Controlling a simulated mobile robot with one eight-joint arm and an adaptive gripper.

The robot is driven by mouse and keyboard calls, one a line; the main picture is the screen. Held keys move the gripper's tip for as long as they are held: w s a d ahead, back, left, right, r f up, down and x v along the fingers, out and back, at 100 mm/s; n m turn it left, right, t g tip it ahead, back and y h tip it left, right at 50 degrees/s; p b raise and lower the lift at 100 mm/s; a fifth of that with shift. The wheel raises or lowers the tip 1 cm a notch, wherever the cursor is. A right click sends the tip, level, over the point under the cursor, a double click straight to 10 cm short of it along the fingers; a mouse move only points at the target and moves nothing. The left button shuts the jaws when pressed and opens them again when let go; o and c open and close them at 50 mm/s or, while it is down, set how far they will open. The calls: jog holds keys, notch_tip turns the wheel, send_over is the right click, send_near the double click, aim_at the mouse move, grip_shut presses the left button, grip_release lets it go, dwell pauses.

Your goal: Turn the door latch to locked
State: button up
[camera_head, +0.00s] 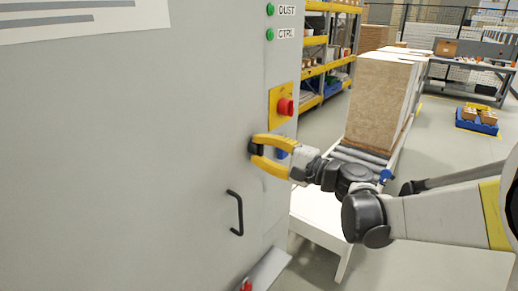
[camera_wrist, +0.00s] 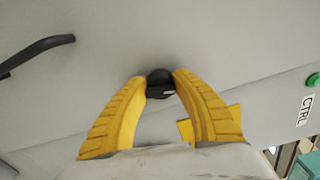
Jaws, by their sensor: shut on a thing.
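The door latch is a small black knob (camera_wrist: 160,84) on the grey cabinet door (camera_head: 120,150), near its right edge. In the wrist view a short pale mark shows on the knob. My gripper (camera_head: 253,146) has its yellow fingers closed around the latch, and in the wrist view the fingertips (camera_wrist: 160,80) touch it from both sides. In the head view the fingers partly hide the latch. I cannot tell from the mark which way the latch is set.
A black door handle (camera_head: 235,212) sticks out below the latch. A red button on a yellow plate (camera_head: 284,105) sits just above my gripper. A roller conveyor with a stack of boards (camera_head: 378,100) stands to the right, behind my arm.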

jog(key=shift+n, duration=0.8)
jog(key=o, duration=1.2)
jog(key=shift+d, duration=0.1)
jog(key=v, duration=1.1)
jog(key=shift+s+d, duration=0.3)
jog(key=shift+f, duration=0.1)
